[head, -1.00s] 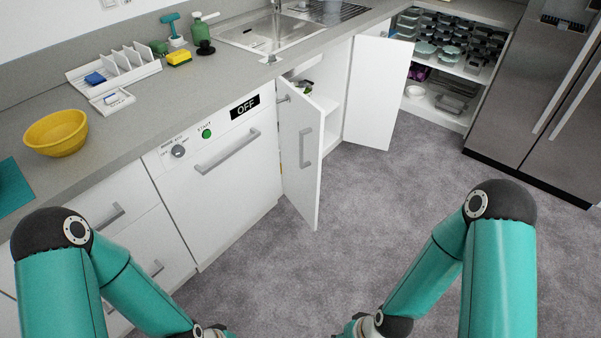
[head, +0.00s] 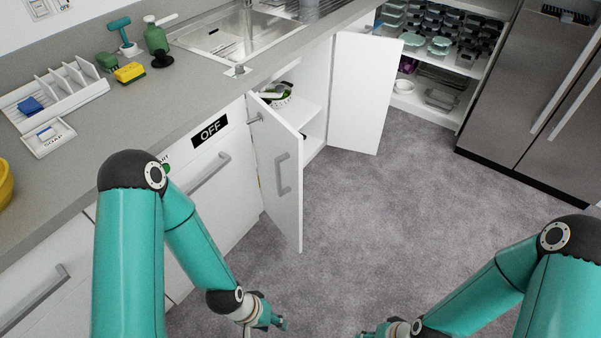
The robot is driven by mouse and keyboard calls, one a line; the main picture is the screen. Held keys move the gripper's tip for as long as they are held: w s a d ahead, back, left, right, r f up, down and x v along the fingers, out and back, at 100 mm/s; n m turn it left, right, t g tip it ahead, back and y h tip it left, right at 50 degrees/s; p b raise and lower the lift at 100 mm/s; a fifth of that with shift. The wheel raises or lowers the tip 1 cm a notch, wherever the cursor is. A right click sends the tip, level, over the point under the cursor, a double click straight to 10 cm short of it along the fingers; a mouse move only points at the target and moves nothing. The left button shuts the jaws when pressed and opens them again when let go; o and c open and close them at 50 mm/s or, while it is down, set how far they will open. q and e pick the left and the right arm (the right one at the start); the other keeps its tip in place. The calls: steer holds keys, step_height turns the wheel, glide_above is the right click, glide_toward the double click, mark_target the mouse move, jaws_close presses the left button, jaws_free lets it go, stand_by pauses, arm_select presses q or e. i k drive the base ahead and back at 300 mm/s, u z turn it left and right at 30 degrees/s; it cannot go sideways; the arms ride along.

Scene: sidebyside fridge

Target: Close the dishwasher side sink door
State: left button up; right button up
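The dishwasher side sink door (head: 278,172) is a white panel with a grey vertical handle (head: 283,173). It stands open beside the dishwasher (head: 215,180), swung out over the floor. Behind it the sink cabinet (head: 308,115) shows a white shelf with a pot or bowl on it. My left gripper (head: 275,324) is low in the head view, below the door and apart from it. My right gripper (head: 370,334) is at the bottom edge, partly cut off and far from the door. Both are too small to tell whether the fingers are open.
The other sink door (head: 362,95) also stands open. Right of it are open shelves with containers (head: 440,45) and a steel fridge (head: 520,95). The counter (head: 90,165) runs along the left. The grey carpet (head: 390,210) between is clear.

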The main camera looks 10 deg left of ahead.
mark_target(279, 148)
steer(key=u, duration=0.1)
steer(key=i, duration=0.95)
steer(key=u, duration=0.65)
steer(key=k, duration=0.5)
steer(key=u, duration=0.85)
steer(key=i, duration=0.5)
steer(key=z, duration=0.15)
